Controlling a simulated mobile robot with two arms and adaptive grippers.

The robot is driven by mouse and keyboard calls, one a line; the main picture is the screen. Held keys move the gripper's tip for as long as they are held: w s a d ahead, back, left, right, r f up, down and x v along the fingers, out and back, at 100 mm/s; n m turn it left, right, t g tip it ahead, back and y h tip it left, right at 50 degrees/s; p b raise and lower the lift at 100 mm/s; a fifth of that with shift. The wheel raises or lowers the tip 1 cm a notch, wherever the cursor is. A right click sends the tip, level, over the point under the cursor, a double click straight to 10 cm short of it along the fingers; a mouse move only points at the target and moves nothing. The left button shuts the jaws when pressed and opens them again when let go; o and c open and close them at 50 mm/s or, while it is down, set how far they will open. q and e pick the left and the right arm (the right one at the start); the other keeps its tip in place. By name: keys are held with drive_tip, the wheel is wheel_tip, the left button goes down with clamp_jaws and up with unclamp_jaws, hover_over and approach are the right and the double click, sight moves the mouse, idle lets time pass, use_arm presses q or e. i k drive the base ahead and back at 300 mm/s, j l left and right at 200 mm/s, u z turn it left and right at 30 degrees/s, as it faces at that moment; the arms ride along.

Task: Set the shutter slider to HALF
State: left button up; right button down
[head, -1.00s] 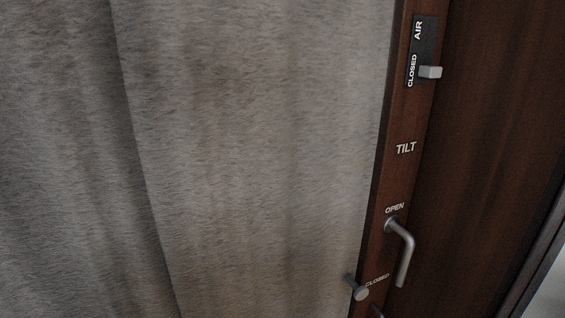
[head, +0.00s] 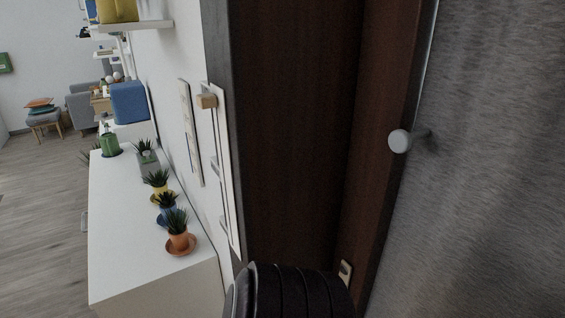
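A narrow white upright panel (head: 226,175) is on the white wall left of the dark wood frame, seen at a steep angle. A small light-wood block (head: 207,101) sticks out near its top. It may be the shutter slider, but no lettering can be read from here, so I cannot tell its setting. Neither of my grippers is in view.
A white cabinet (head: 130,240) along the wall holds several potted plants, the nearest in an orange pot (head: 179,241). A blue box shape (head: 129,103) is behind. Dark wood (head: 290,130) fills the middle. A round grey knob (head: 400,141) is beside grey fabric (head: 480,170).

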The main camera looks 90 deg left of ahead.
sight(205, 101)
drive_tip(key=k+u, duration=0.1)
drive_tip(key=u, duration=2.8)
